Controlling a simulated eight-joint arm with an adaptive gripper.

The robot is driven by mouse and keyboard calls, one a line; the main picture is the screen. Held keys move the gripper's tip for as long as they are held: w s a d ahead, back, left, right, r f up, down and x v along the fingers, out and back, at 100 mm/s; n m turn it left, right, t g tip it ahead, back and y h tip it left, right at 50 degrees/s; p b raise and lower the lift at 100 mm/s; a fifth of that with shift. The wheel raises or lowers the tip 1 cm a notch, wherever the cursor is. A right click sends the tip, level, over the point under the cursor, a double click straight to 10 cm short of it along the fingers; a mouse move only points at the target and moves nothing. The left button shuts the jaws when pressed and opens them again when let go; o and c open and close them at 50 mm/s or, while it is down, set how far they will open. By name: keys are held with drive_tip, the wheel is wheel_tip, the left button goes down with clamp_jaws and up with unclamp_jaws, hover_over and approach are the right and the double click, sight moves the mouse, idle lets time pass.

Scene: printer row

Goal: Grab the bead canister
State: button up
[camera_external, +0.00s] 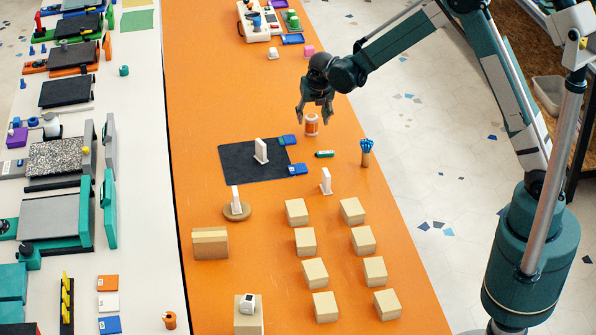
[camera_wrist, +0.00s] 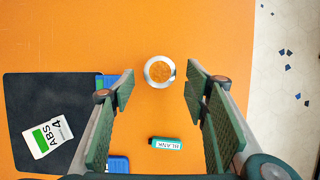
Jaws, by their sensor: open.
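The bead canister (camera_external: 311,126) is a small clear cylinder with orange contents and a white band, upright on the orange table. In the wrist view the canister (camera_wrist: 160,71) appears from above as a pale ring around orange. My gripper (camera_external: 315,108) is open and empty, pointing down just above the canister. In the wrist view the gripper (camera_wrist: 160,88) has its fingers on either side, with the canister between and slightly beyond the tips. Whether they touch it I cannot tell; a gap shows on both sides.
A green marker-like item (camera_external: 324,154) lies near the canister, labelled "BLANK" in the wrist view. A dark mat (camera_external: 240,172) with a white tag and blue clips lies left. A cup of blue-topped tools (camera_external: 366,155) stands right. Several tan blocks (camera_external: 305,242) fill the near table.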

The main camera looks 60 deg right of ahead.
sight(311, 123)
drive_tip(key=shift+b+x, duration=0.45)
drive_tip(key=shift+x, duration=2)
drive_tip(key=c, duration=1)
